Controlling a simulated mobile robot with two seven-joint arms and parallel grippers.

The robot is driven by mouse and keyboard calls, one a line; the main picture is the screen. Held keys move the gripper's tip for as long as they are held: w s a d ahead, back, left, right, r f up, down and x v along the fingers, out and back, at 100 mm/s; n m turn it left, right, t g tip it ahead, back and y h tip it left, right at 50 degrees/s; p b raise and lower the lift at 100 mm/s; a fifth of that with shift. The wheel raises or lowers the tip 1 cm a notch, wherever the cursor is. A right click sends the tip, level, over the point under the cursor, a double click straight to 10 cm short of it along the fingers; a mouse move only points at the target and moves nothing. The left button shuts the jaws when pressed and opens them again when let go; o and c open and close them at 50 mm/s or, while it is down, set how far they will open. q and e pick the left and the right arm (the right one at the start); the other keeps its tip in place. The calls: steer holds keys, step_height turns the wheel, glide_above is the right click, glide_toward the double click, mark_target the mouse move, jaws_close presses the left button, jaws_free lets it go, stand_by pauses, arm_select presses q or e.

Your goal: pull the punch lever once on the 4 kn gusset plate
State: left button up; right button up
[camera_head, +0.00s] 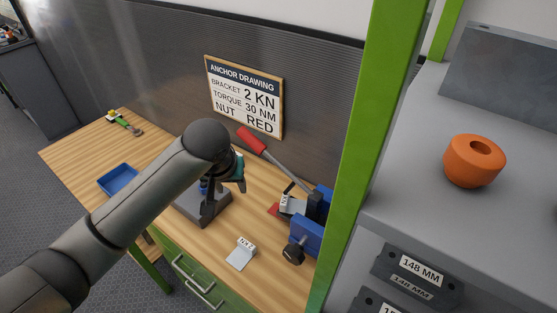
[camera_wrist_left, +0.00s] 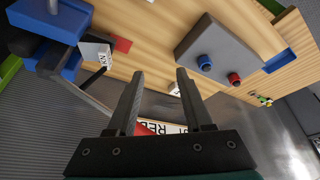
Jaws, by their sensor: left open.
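The punch (camera_head: 308,235) is a blue tool at the right of the wooden bench; it also shows in the left wrist view (camera_wrist_left: 52,60). Its lever has a red handle (camera_head: 251,140) and slants up and left from the body. My left gripper (camera_head: 224,196) is open and empty, to the left of and below the red handle. In the left wrist view the handle (camera_wrist_left: 150,128) is partly hidden behind the finger mount. My right gripper is out of view.
A loose labelled plate (camera_head: 241,253) lies at the bench front. A grey block (camera_wrist_left: 215,50) bears blue and red nuts. A blue tray (camera_head: 118,180) stands left. The anchor drawing (camera_head: 245,95) hangs behind. A green post (camera_head: 365,130) rises close right of the punch.

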arm_select(q)
jaws_close()
stand_by(1.5)
